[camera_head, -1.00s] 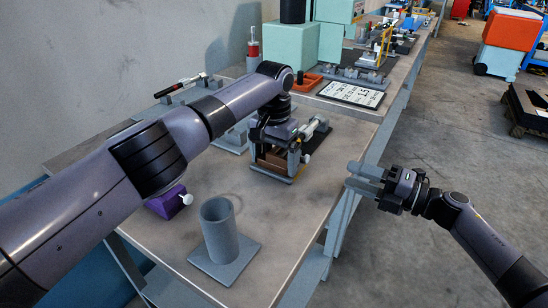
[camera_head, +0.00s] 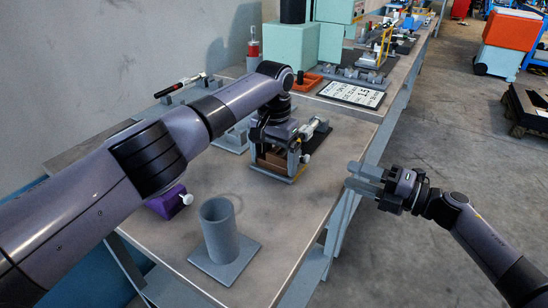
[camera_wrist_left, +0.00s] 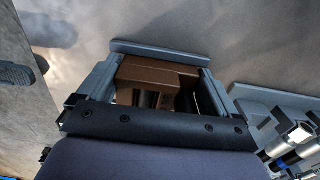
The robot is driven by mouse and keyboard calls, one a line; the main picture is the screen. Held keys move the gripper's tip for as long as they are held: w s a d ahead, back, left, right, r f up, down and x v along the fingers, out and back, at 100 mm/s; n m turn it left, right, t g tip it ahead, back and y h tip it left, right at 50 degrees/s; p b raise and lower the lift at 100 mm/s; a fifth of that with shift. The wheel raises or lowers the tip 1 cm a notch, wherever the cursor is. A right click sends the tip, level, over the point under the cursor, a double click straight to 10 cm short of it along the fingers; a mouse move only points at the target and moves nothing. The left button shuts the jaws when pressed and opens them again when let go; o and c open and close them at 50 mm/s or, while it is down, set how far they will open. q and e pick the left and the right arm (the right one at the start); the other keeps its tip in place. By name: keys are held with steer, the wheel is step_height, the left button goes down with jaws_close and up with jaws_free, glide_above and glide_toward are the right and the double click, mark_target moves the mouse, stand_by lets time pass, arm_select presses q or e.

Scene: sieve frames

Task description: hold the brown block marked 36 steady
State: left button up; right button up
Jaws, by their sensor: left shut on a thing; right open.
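The brown block (camera_head: 272,160) sits low in a grey fixture on the bench, under my left gripper (camera_head: 279,154). In the left wrist view the brown block (camera_wrist_left: 158,74) lies between the two grey fingers, and my left gripper (camera_wrist_left: 158,88) is shut on it. A grey strip runs along the block's far side. No number 36 can be read on the block, and its lower part is hidden. My right gripper (camera_head: 366,180) is open and empty, out past the bench's right edge.
A grey upright tube on a square plate (camera_head: 222,240) stands at the front of the bench. A purple block with a white knob (camera_head: 167,203) is at the left. A card reading 1.5 (camera_head: 352,93) and an orange tray (camera_head: 307,82) lie behind.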

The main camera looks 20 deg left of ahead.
jaws_close()
stand_by(1.7)
